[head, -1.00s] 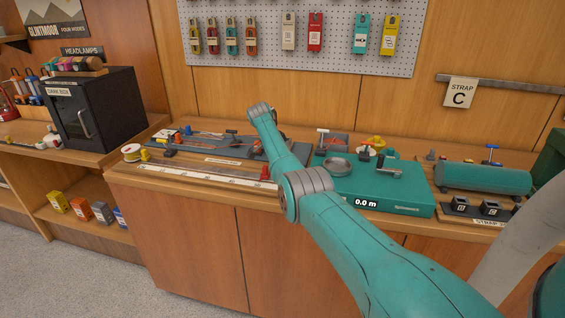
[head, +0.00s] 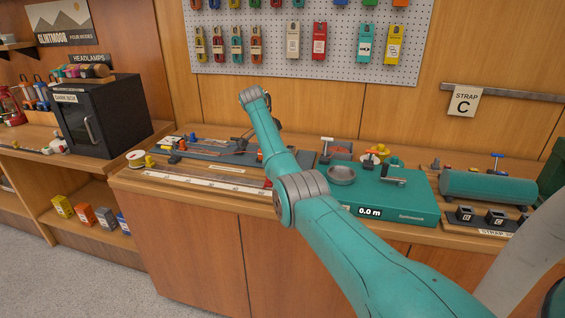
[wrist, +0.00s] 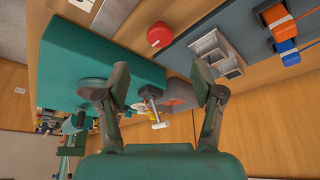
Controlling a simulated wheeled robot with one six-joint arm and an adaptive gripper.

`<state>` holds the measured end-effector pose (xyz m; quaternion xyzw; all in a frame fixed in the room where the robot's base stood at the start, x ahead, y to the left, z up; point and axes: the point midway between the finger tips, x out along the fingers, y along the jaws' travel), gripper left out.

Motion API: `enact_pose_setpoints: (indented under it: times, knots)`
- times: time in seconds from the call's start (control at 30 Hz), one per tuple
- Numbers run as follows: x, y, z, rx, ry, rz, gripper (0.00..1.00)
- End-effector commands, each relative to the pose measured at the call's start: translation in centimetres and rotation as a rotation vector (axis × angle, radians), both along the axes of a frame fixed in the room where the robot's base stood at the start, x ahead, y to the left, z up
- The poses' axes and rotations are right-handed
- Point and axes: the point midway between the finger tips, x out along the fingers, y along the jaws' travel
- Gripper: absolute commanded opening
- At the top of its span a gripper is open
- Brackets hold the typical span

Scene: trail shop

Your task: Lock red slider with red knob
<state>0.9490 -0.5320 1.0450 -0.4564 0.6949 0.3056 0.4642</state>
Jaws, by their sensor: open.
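My gripper (wrist: 160,84) is open and empty in the wrist view. Its dark fingers stand wide apart above the counter. A round red knob (wrist: 160,35) stands on the wooden counter edge beyond the fingertips, not touched by them. In the head view a sliver of red (head: 268,184) shows beside my arm, which covers most of it. A dark grey board (wrist: 232,22) carries an orange block (wrist: 275,14) and a blue block (wrist: 286,46) on straps. I cannot make out which part is the red slider.
A teal scale box (head: 385,195) with a round dish (head: 342,174) stands right of my arm. A T-handled tool (wrist: 152,104) is between the fingers in the wrist picture, farther off. A teal cylinder (head: 485,187) lies far right.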

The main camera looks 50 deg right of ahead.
Motion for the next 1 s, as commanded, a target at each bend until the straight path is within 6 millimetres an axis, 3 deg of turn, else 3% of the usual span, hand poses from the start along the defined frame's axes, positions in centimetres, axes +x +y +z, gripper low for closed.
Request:
enact_pose_setpoints:
  times: [0.23, 1.0]
  knots:
    - [0.4, 0.8, 2.2, 0.000, 0.000, -0.001, 0.67]
    - [0.4, 0.9, 2.4, 0.000, 0.001, 0.000, 0.67]
